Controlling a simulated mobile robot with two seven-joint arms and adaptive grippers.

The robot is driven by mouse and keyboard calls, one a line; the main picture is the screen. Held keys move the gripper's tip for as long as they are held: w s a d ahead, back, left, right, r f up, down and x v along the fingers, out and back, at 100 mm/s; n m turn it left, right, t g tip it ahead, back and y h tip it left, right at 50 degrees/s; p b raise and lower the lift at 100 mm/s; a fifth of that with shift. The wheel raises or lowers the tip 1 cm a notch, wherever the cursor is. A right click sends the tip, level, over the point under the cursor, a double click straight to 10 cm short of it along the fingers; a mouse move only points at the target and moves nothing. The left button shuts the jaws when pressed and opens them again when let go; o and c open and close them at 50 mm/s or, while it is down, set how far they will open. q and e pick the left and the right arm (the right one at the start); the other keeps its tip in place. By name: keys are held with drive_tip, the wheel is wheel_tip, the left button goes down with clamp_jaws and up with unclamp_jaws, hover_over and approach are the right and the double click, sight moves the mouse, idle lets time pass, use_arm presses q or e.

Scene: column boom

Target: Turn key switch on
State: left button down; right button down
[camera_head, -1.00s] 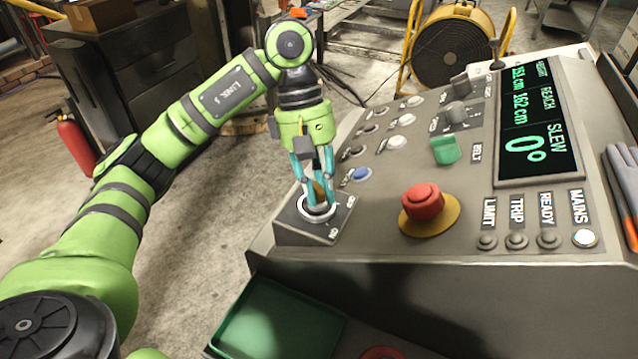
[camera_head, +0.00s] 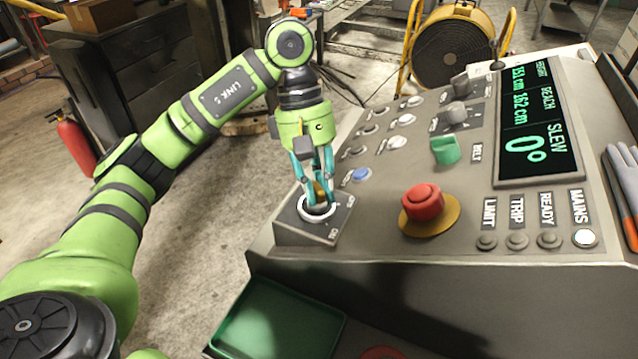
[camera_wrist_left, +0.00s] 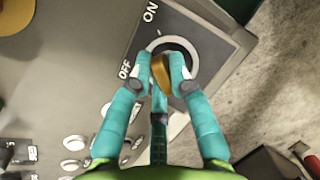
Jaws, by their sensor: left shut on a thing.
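The key switch (camera_head: 318,212) is a grey box with a pale ring at the left end of the console. In the left wrist view the key switch (camera_wrist_left: 195,38) shows the labels ON and OFF beside its ring. My left gripper (camera_head: 319,195) comes down on it from above, its teal fingers at the ring. In the left wrist view my left gripper (camera_wrist_left: 163,70) is shut on the brass-coloured key (camera_wrist_left: 162,74), one finger on each side. The key's bow lies nearly in line with the picture's vertical there. The key's lower end is hidden. My right gripper is not in view.
A red mushroom button (camera_head: 423,202) on a yellow base and a green switch (camera_head: 445,150) stand right of the key switch. The display (camera_head: 538,125) reads slew 0°. The MAINS lamp (camera_head: 584,238) is lit white. A green tray (camera_head: 278,322) lies below.

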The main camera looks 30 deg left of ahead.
use_arm(q)
drive_tip(key=shift+r, duration=0.1)
idle(0.4)
drive_tip(key=c, duration=1.1)
unclamp_jaws()
drive_tip(key=v, duration=1.2)
